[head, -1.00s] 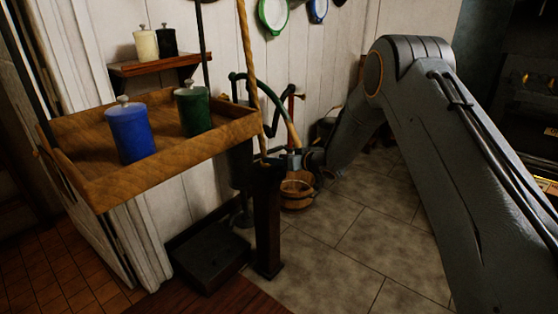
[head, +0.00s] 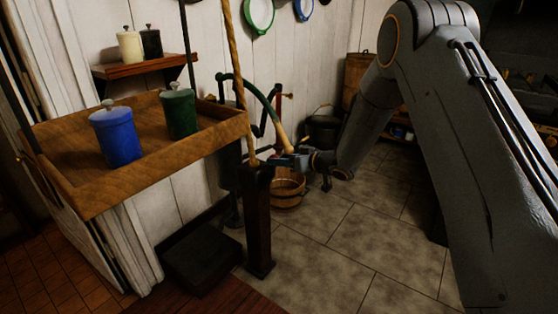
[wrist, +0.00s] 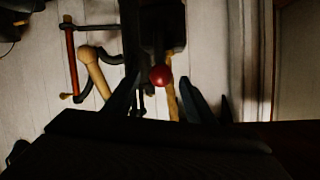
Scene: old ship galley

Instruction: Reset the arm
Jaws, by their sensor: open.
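My gripper (head: 284,161) is at the end of my grey arm, close to the top of a dark post (head: 257,220) and the rope beside the hanging tray. In the wrist view its two dark fingers (wrist: 158,102) stand apart. A round red knob (wrist: 160,75) and a pale rod (wrist: 172,100) show between the fingers in that picture; I cannot tell how far beyond them they are. Nothing is seen held. My arm is bent, with its elbow high at the right of the head view.
A wooden tray (head: 85,203) holds a blue canister (head: 116,138) and a green canister (head: 179,114), left of my gripper. A wooden bucket (head: 287,193) stands behind the post. Tiled floor (head: 345,245) is open at right.

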